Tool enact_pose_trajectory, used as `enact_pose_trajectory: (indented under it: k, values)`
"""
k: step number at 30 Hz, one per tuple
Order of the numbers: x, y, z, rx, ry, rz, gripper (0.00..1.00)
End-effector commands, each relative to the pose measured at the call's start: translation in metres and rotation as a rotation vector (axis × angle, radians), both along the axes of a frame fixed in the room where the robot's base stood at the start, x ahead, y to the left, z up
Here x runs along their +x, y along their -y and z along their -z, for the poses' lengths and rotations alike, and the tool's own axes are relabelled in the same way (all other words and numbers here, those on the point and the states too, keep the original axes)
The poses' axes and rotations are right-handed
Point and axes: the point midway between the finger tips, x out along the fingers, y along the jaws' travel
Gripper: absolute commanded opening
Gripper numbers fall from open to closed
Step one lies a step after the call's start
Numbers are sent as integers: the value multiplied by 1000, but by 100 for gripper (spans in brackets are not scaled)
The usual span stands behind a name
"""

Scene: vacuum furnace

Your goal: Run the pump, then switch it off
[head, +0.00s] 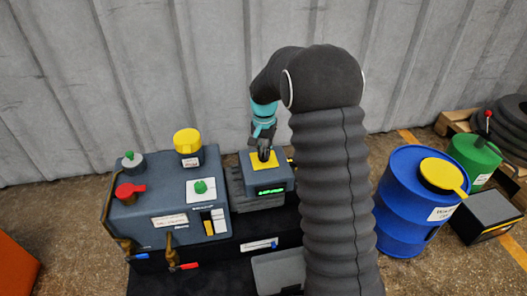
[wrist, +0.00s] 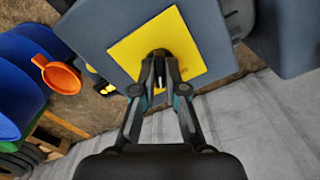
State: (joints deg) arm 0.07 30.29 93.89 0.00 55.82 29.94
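The pump (head: 268,181) is a grey-blue box with a ribbed side, right of the large control unit in the head view. A green display (head: 271,191) is lit on its front; its text is too small to read. A yellow plate (wrist: 128,50) on its top carries a dark knob (wrist: 159,55), shown in the wrist view. My gripper (wrist: 160,72) is over the plate with its fingers close together at the knob, a thin grey piece between them. It also shows in the head view (head: 264,153). The fingers partly hide the knob.
The control unit (head: 155,215) left of the pump has a red handle (head: 130,191), a yellow cap (head: 187,140) and a green knob (head: 201,187). A blue drum (head: 405,200), a green can (head: 474,155) and a dark box (head: 487,215) stand at right. A corrugated wall (head: 120,70) is behind.

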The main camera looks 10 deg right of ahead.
Motion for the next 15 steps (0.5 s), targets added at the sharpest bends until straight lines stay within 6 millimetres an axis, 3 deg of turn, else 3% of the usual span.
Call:
enact_pose_trajectory:
  k: [15]
  values:
    - [0, 0, -1, 0, 0, -112, 0]
